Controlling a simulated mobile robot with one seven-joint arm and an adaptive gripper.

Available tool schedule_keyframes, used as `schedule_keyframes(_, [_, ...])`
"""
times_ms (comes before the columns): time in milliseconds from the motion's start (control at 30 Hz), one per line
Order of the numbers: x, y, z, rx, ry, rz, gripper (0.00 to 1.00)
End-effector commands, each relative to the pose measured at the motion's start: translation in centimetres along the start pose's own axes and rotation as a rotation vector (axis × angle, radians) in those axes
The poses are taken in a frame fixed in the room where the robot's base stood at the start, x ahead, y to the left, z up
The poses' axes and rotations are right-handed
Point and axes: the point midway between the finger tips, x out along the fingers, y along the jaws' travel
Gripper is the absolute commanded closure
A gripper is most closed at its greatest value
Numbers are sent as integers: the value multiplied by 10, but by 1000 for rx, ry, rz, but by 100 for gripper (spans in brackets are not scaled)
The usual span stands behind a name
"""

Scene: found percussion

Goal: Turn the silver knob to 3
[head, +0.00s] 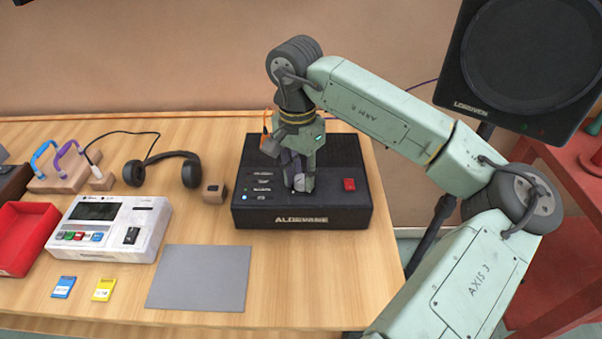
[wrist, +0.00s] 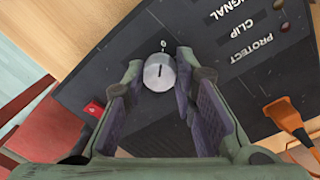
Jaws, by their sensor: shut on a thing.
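The silver knob (head: 299,183) is on the top of a black amplifier box (head: 302,219) marked ALDERVANE. In the wrist view the round silver knob (wrist: 159,74) has a short dark pointer line, which lines up with a small 0 mark just beyond it on the panel. No 3 mark can be made out. My gripper (head: 297,186) points down over the box. In the wrist view its two fingers (wrist: 158,78) are on either side of the knob, shut on it. They cover part of the panel around it.
A red switch (head: 349,184) sits on the box, right of the knob. Small lights and the words SIGNAL, CLIP and PROTECT are on the panel. Headphones (head: 160,163), a white device (head: 108,226) and a grey mat (head: 200,278) lie left and in front. A speaker (head: 520,60) stands right.

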Motion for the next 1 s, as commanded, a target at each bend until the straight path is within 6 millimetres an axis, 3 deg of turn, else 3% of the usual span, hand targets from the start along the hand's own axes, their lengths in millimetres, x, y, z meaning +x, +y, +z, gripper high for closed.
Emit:
schedule_keyframes(367, [3,0,-1,112,-3,-2,100])
schedule_keyframes(1000, [3,-1,-2,689,-30,-3,100])
